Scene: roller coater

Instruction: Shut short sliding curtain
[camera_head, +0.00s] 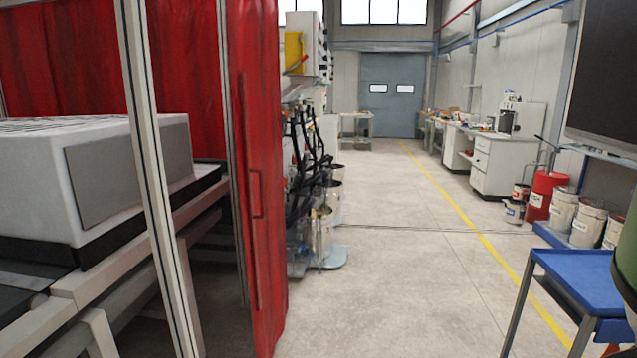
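A short red curtain (258,150) hangs bunched in a narrow upright strip beside a metal frame post (237,130), left of the middle of the view. A red vertical handle (257,194) is on its face. Left of the curtain the frame is open, and a grey-white machine (95,170) shows inside on a metal stand. My gripper is not in view, so its state and its distance from the handle are hidden.
More red curtain (75,60) hangs behind the machine. A blue cart (575,285) stands at lower right, near paint cans (560,215) and a red drum (547,195). Equipment with hoses (310,190) stands behind the curtain. The concrete aisle (420,250) in the middle is clear.

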